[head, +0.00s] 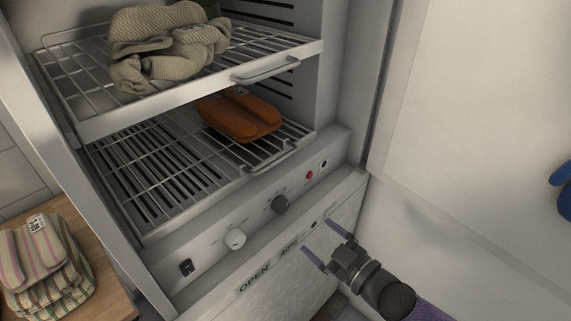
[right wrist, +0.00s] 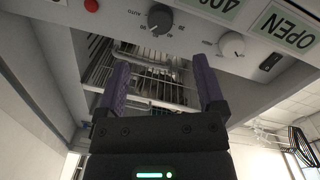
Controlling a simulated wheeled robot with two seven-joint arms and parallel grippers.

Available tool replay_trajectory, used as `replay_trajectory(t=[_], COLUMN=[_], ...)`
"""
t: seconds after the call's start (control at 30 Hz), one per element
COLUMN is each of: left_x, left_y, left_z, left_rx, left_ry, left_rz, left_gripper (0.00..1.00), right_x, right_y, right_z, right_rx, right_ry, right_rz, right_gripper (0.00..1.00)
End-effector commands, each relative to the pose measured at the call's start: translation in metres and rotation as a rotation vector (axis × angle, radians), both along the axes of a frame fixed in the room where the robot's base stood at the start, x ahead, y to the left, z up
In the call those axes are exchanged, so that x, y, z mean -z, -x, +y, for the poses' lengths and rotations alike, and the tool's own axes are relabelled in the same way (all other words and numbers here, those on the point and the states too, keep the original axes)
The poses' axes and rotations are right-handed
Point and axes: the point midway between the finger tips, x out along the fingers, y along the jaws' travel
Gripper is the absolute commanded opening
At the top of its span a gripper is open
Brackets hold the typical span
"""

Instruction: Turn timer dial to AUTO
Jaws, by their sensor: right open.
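The cabinet's control panel (head: 215,215) carries two round dials. The dark grey dial (head: 280,204) is to the right of the white dial (head: 235,239). In the right wrist view, small AUTO lettering shows beside the dark dial (right wrist: 160,17), with the white dial (right wrist: 232,44) to its right. I cannot read exactly where either pointer stands. My right gripper (head: 325,242) is open and empty, in front of the panel and lower right of the dark dial, apart from it. Its two purple fingers (right wrist: 160,62) are spread in the right wrist view. My left gripper is not in view.
A red button (head: 309,175) and a black switch (head: 186,267) are also on the panel. Wire racks above hold beige cloth (head: 165,45) and orange items (head: 240,116). Folded striped cloths (head: 42,265) lie at left. An open white door (head: 485,100) stands at right.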

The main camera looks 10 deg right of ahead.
Motion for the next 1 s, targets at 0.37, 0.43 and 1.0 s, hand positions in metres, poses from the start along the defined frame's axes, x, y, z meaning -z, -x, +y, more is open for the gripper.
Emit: replay_trajectory(t=[0.37,0.43,1.0], left_x=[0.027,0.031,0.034], left_y=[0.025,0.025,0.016], left_z=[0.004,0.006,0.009], left_rx=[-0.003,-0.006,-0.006], left_ry=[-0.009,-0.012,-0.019], left_rz=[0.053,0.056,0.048], left_gripper=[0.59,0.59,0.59], right_x=[0.000,0.000,-0.004], right_y=[-0.064,-0.074,-0.086], right_z=[0.038,0.044,0.051], right_rx=[-0.009,-0.009,-0.008], right_ry=[-0.008,-0.006,-0.004], right_rz=[-0.016,-0.014,-0.011], right_gripper=[0.88,0.88,0.56])
